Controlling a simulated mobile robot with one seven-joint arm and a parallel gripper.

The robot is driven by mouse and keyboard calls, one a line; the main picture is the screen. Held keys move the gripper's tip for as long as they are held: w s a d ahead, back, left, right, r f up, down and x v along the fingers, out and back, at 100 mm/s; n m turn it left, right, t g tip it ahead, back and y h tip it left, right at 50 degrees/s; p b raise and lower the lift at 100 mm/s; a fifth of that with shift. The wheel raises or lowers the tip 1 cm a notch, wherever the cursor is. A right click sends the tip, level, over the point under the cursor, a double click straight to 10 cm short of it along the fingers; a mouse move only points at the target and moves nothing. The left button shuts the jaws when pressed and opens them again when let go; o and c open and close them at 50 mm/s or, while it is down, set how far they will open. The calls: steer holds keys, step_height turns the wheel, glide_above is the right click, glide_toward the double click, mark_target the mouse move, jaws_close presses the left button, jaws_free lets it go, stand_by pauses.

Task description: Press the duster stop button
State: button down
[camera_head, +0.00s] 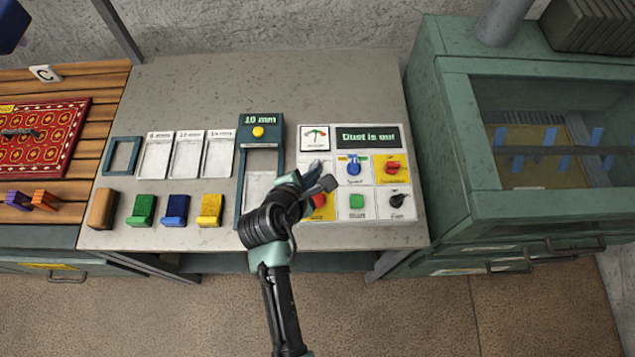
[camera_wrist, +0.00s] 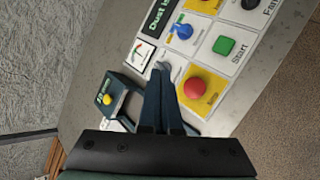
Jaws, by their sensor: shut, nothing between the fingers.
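The control panel (camera_head: 372,216) lies on the grey bench. A round red button on a yellow square (camera_head: 319,200) sits at its lower left, partly hidden by my gripper in the head view. In the wrist view the red button (camera_wrist: 197,89) is fully visible, though its label is hard to read. My gripper (camera_head: 318,170) is shut and empty over the left side of the panel. In the wrist view its fingertips (camera_wrist: 161,75) are left of the red button and appear apart from it; their height is unclear.
A green start button (camera_wrist: 223,45) is beside the red one. A blue knob (camera_head: 353,167), red knob (camera_head: 392,168) and black knob (camera_head: 398,200) share the panel. A green machine (camera_head: 450,150) stands right; coloured blocks lie left.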

steer(key=shift+s+d+r+n+p, duration=0.1)
steer(key=shift+s+r+n+p, duration=0.1)
steer(key=shift+s+n+p, duration=0.15)
steer(key=shift+f, duration=0.15)
steer(key=b, duration=0.8)
glide_above(316, 201)
steer(key=f, duration=0.7)
steer(key=shift+s+a+f, duration=0.25)
steer(key=shift+a+f, duration=0.1)
steer(key=shift+f+b, duration=0.4)
steer(key=shift+b, duration=0.05)
steer(key=shift+f, duration=0.15)
stand_by(0.6)
steer(key=shift+f, duration=0.3)
steer(key=shift+f+b, duration=0.3)
steer(key=shift+f, duration=0.25)
stand_by(0.9)
steer(key=shift+r+p, duration=0.95)
steer(key=shift+p, duration=0.15)
